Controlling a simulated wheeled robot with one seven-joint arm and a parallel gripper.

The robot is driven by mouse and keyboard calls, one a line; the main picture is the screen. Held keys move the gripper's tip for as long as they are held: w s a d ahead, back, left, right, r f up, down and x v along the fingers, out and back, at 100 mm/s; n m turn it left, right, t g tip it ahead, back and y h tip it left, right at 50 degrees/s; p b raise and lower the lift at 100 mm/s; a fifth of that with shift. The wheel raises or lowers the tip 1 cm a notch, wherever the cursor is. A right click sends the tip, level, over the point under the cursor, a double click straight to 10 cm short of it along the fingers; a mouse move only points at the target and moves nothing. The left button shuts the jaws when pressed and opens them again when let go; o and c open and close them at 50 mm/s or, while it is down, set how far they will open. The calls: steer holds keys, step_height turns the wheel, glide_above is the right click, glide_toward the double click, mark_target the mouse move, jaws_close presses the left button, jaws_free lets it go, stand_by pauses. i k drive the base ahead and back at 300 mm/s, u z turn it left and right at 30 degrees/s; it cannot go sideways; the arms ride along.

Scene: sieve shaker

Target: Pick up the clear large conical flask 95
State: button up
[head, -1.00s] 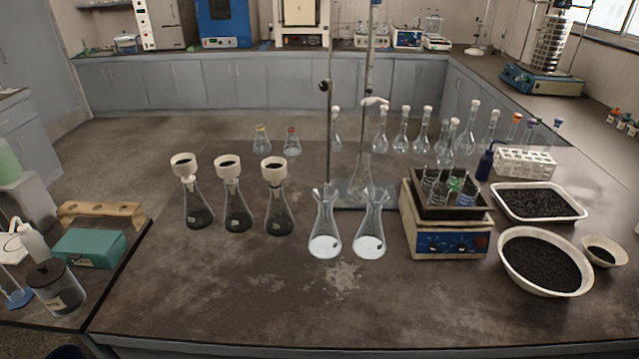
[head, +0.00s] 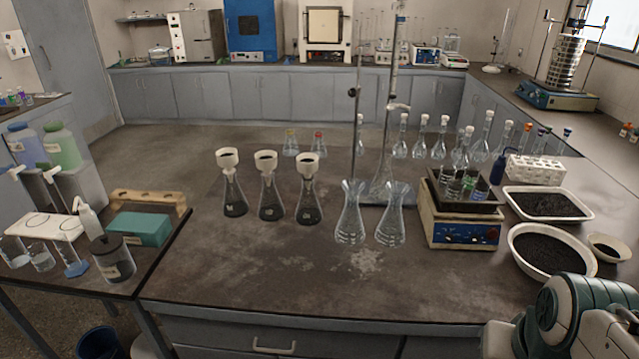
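Two large clear conical flasks stand upright side by side near the middle of the bench, the left one (head: 350,222) and the right one (head: 392,222). I cannot read a number on either, so I cannot tell which is 95. Another clear conical flask (head: 382,182) stands behind them under a burette, partly hidden. Part of my arm shows at the lower right, well to the right of the flasks. My gripper is not in view.
Dark-filled flasks with white funnels (head: 268,195) stand left of the clear pair. A stirrer-like device (head: 462,232) carrying a dark tray stands close on the right, with a bowl of black granules (head: 515,240) beyond. The bench front (head: 290,280) is clear.

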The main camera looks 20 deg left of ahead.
mark_target(378, 190)
steer(key=u, duration=0.45)
steer(key=i, duration=1)
